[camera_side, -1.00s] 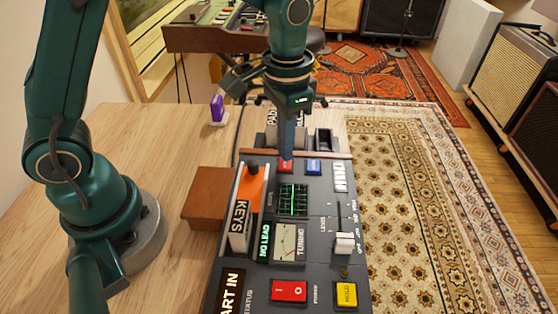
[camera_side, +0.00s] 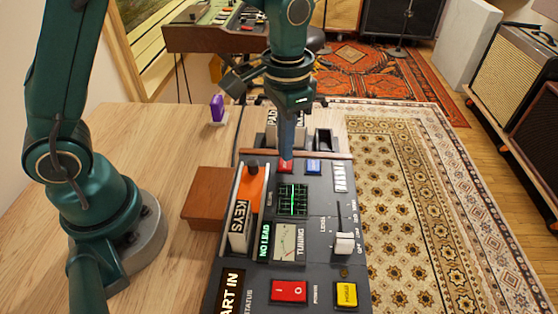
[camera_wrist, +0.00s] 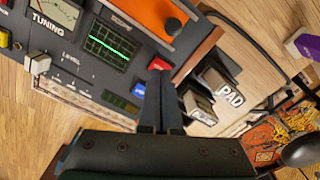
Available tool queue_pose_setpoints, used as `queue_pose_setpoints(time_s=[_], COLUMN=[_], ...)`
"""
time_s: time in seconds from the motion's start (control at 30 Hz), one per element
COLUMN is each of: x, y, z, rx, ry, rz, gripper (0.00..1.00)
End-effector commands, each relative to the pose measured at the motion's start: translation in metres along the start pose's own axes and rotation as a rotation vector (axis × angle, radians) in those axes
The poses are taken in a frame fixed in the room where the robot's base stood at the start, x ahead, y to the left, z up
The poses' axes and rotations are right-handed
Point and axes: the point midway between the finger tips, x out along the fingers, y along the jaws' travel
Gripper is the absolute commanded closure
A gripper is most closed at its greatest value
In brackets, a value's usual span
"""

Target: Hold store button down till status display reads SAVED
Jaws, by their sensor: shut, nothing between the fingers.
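My gripper (camera_side: 286,156) is shut and points down at the far end of the dark console. Its tips are at a red button (camera_side: 285,167), which they partly cover; I cannot tell whether it is pressed. In the wrist view my gripper's closed fingertips (camera_wrist: 162,76) also reach the red button (camera_wrist: 159,64). A blue button (camera_side: 313,166) is just to the right. I cannot read which button is the store button. A display (camera_side: 230,292) near the word STATUS shows "ART IN", cut off by the frame. A small panel (camera_side: 340,178) beside the blue button has unclear lettering.
The console also carries an orange part with a dark knob (camera_side: 253,164), a KEYS block (camera_side: 240,222), a green-trace screen (camera_side: 293,199), a TUNING meter (camera_side: 288,242), a white slider (camera_side: 344,243), a red rocker (camera_side: 289,291) and a yellow button (camera_side: 346,295). A PAD block (camera_wrist: 220,88) stands beyond.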

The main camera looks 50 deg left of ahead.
Motion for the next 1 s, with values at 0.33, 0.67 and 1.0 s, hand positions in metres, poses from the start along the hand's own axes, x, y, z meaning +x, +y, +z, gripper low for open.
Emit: queue_pose_setpoints(time_s=[0.33,0.67,1.0], x=[0.001,0.007,0.014], y=[0.0,0.0,0.0], z=[0.0,0.0,0.0], rx=[0.0,0.0,0.0], ry=[0.0,-0.001,-0.002], rz=[0.0,0.0,0.0], gripper=[1.0,1.0,1.0])
